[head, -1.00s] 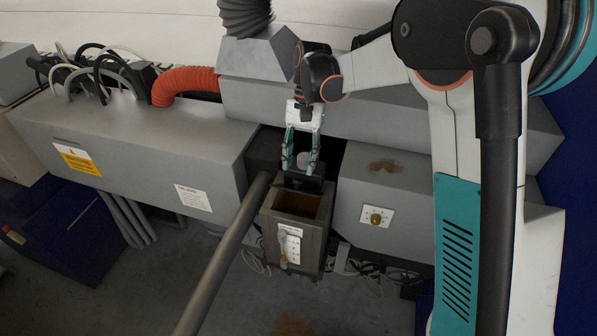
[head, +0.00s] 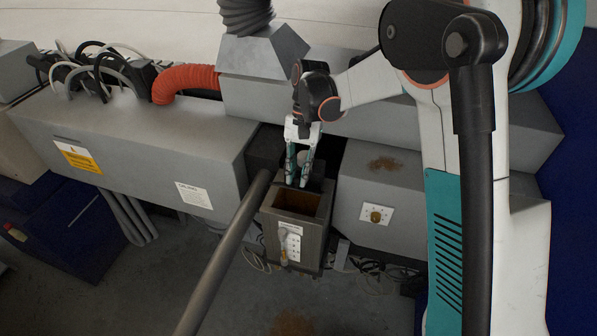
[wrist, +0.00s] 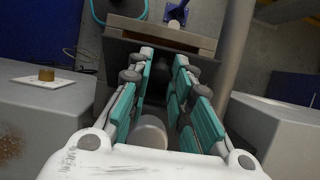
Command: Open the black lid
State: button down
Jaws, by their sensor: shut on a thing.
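A grey box (head: 297,226) with an open, brown-lined top stands in the recess between two machine housings. The black lid (head: 315,185) is at the back edge of this opening, raised clear of it and partly hidden by my fingers. My gripper (head: 297,183) points down behind the opening, its teal fingers closed in on a dark part of the lid. The exact contact is hard to see. In the wrist view, the fingers (wrist: 163,62) converge toward the box rim (wrist: 160,32). A round grey knob (wrist: 150,132) shows between them.
A long grey pipe (head: 222,262) slants past the box's left side. Housings flank the box, the right one with a brass knob plate (head: 376,215). An orange hose (head: 185,82) lies at upper left. Cables lie on the floor behind.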

jog(key=shift+w+f+b, duration=0.1)
jog(key=shift+w+b, duration=0.2)
jog(key=shift+b, duration=0.3)
jog(key=shift+w+d+g+b, duration=0.2)
jog(key=shift+w+g+b, duration=0.15)
jog(key=shift+g, duration=0.15)
jog(key=shift+r, duration=0.25)
jog(key=c, duration=1.4)
grip_release()
jog(key=shift+r, duration=0.1)
jog(key=v, duration=1.1)
jog(key=shift+w+d+r, duration=0.25)
jog(key=shift+r, duration=0.05)
